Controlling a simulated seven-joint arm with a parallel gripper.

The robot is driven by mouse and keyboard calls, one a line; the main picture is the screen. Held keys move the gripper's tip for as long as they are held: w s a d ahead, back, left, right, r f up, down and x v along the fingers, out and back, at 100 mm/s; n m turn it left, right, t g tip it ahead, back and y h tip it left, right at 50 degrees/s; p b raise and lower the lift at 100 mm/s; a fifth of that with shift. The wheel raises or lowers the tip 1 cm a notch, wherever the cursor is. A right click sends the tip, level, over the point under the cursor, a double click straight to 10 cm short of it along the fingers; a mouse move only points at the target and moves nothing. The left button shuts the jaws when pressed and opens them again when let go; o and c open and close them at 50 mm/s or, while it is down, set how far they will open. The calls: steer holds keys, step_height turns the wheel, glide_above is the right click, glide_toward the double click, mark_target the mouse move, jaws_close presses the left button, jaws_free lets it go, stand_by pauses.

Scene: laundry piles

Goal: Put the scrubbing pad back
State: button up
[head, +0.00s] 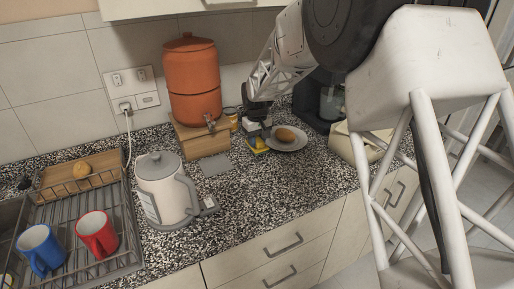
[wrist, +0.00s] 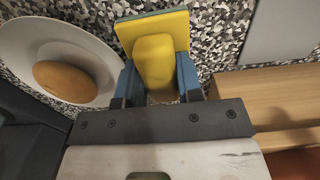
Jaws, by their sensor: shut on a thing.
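The scrubbing pad (wrist: 155,50) is yellow with a raised grip and a thin dark green edge. In the wrist view its raised part sits between the two blue fingers of my gripper (wrist: 154,80), which is shut on it. In the head view my gripper (head: 257,133) points down at the counter beside the plate. The pad shows there as a small yellow patch (head: 257,147) under the fingers, at or just above the counter; I cannot tell whether it touches.
A white plate (head: 299,141) with a brown oval item is close beside the pad. A wooden block (head: 205,142) bears an orange dispenser (head: 191,75). A flat grey square (head: 214,163) lies in front. A kettle (head: 165,190) and dish rack (head: 133,252) stand left. The front counter is clear.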

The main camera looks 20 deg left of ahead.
mark_target(257, 147)
stand_by(0.3)
steer(key=shift+f, duration=1.8)
steer(key=shift+f, duration=0.15)
steer(key=o, duration=0.9)
step_height(257, 147, up, 12)
steer(key=shift+r, duration=0.15)
steer(key=shift+r, duration=0.1)
